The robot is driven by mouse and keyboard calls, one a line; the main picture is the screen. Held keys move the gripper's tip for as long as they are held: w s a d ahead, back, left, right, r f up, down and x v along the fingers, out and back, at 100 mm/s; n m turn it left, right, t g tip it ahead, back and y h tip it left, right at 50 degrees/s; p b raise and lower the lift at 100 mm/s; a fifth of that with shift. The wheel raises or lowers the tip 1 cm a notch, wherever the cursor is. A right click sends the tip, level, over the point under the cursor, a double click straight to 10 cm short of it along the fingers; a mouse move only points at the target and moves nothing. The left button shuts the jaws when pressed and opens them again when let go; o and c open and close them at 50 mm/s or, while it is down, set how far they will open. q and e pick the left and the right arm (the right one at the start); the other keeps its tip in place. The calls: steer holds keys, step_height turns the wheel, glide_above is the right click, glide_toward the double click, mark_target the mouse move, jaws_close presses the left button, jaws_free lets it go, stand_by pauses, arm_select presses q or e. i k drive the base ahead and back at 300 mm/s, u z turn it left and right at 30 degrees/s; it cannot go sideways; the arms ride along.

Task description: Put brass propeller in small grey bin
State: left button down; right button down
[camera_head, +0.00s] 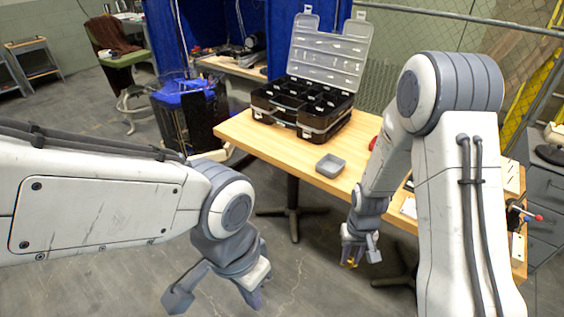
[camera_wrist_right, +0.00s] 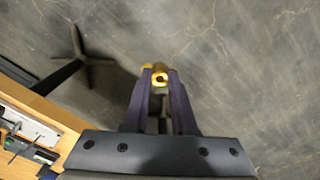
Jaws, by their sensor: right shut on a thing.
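The brass propeller (camera_wrist_right: 160,76) is held between the fingertips of my right gripper (camera_wrist_right: 160,90) in the right wrist view. In the head view a bit of the propeller (camera_head: 352,262) shows below my right gripper (camera_head: 360,252), which is off the table's front edge, above the floor. The fingers hide part of it. The small grey bin (camera_head: 330,166) sits on the wooden table, left of and beyond my right gripper, and looks empty. My left gripper (camera_head: 215,297) is at the lower left, its fingers spread, apart from the table and over the floor.
The wooden table (camera_head: 262,143) carries an open black organizer case (camera_head: 302,105) with a raised clear lid behind the bin. A red object (camera_head: 373,143) is partly hidden by my right arm. Papers and tools lie at the table's right end. Free tabletop surrounds the bin.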

mark_target(330, 170)
steer(key=u, duration=0.15)
steer(key=i, duration=1.4)
steer(key=z, duration=0.25)
